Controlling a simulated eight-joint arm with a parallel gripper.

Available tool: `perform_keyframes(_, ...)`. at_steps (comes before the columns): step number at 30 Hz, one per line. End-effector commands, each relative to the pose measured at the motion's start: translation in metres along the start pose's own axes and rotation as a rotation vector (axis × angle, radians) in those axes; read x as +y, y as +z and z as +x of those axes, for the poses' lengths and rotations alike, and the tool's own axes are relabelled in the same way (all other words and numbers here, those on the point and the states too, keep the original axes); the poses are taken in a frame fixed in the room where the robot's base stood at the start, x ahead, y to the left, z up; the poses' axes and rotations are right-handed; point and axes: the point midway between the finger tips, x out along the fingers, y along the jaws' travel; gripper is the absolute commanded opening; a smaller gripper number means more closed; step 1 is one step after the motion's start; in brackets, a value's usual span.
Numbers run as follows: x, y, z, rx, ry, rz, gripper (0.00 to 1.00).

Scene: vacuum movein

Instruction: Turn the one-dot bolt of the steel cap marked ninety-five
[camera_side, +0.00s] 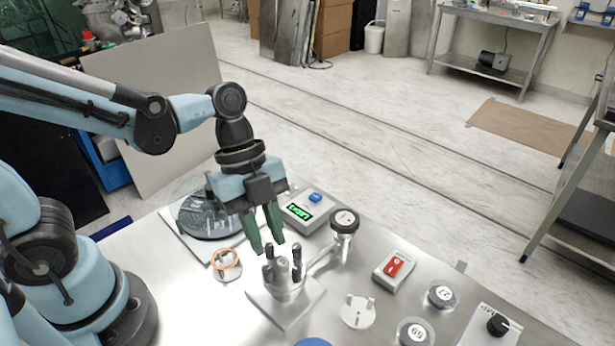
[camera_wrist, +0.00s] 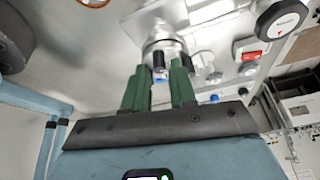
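My gripper (camera_side: 267,247) has two green fingers pointing down, apart, with a gap between them. It hangs just above and left of a steel fitting (camera_side: 289,289) on a square plate, with several upright black-topped bolts (camera_side: 297,253). In the wrist view my gripper (camera_wrist: 160,78) is open, and a black bolt top (camera_wrist: 158,60) shows beyond the gap, at the fitting (camera_wrist: 163,46). I cannot tell whether it touches a finger. No ninety-five mark or one-dot mark is readable. Two grey caps lie at right: one seems marked 27 (camera_side: 442,294), the other's number (camera_side: 415,333) is unclear.
A round gauge (camera_side: 345,221) on a pipe stands right of the fitting. A green-display box (camera_side: 310,212), a red switch (camera_side: 394,268), a notched pale disc (camera_side: 359,311), a copper ring (camera_side: 225,259) and a black knob (camera_side: 498,325) surround it. A glass-topped disc (camera_side: 207,214) lies behind left.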

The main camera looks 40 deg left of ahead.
Motion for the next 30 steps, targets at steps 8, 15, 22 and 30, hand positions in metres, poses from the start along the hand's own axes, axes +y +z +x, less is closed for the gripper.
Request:
perform_keyframes(8,0.0002,0.0001,0.0077,0.000,-0.001,0.000,0.26)
perform_keyframes(15,0.0002,0.0001,0.0075,0.000,-0.001,0.000,0.18)
perform_keyframes(22,0.0002,0.0001,0.0074,0.000,-0.001,0.000,0.00)
perform_keyframes(30,0.0007,0.0001,0.0073,0.000,-0.015,-0.032,0.00)
